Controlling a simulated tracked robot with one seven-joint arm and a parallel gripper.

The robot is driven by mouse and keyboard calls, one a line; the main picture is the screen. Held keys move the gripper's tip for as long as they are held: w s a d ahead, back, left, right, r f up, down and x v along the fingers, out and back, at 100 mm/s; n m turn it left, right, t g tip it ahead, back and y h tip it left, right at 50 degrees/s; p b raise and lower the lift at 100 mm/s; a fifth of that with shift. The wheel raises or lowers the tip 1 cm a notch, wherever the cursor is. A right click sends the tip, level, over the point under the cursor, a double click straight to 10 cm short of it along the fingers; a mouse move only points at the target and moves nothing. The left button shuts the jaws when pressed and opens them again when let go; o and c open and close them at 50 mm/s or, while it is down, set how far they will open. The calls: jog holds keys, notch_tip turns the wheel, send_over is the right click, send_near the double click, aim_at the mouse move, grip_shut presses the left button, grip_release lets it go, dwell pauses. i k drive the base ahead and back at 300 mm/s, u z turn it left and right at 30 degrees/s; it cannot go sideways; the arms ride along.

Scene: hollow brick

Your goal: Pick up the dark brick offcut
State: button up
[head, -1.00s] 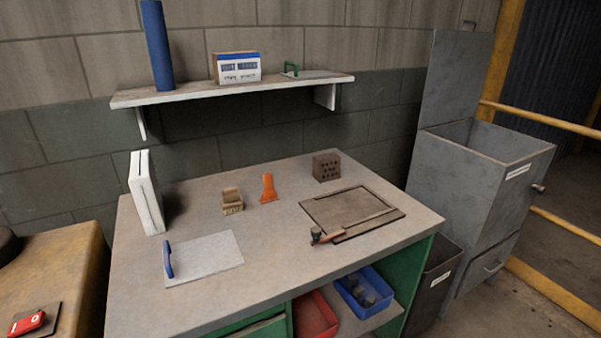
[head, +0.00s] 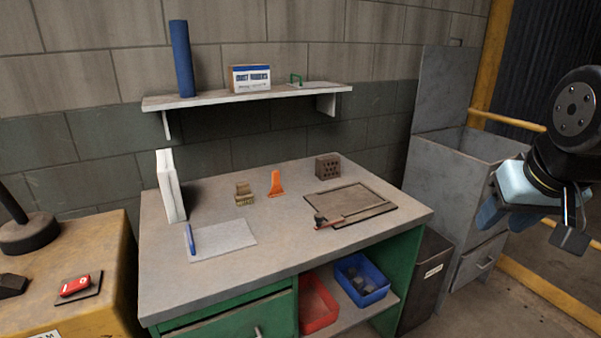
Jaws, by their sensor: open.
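The dark brick offcut (head: 328,167), a small brown block with rows of holes in its front face, stands at the back right of the grey workbench (head: 230,285). Nothing touches its visible faces. My gripper (head: 505,217), with light blue fingers, is at the right of the head view, in front of the grey metal bin and well to the right of the bench. It is open, and no object shows between its fingers. It is far from the offcut.
A brown board (head: 352,204) with a trowel-like tool lies in front of the offcut. An orange piece (head: 276,184) and a tan block (head: 244,194) stand to its left. A shelf (head: 240,98) hangs above the back. A grey metal bin (head: 440,175) stands right of the bench.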

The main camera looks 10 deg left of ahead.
aim_at(328, 167)
jog(key=u, duration=0.15)
jog(key=i, duration=1)
jog(key=z, duration=0.1)
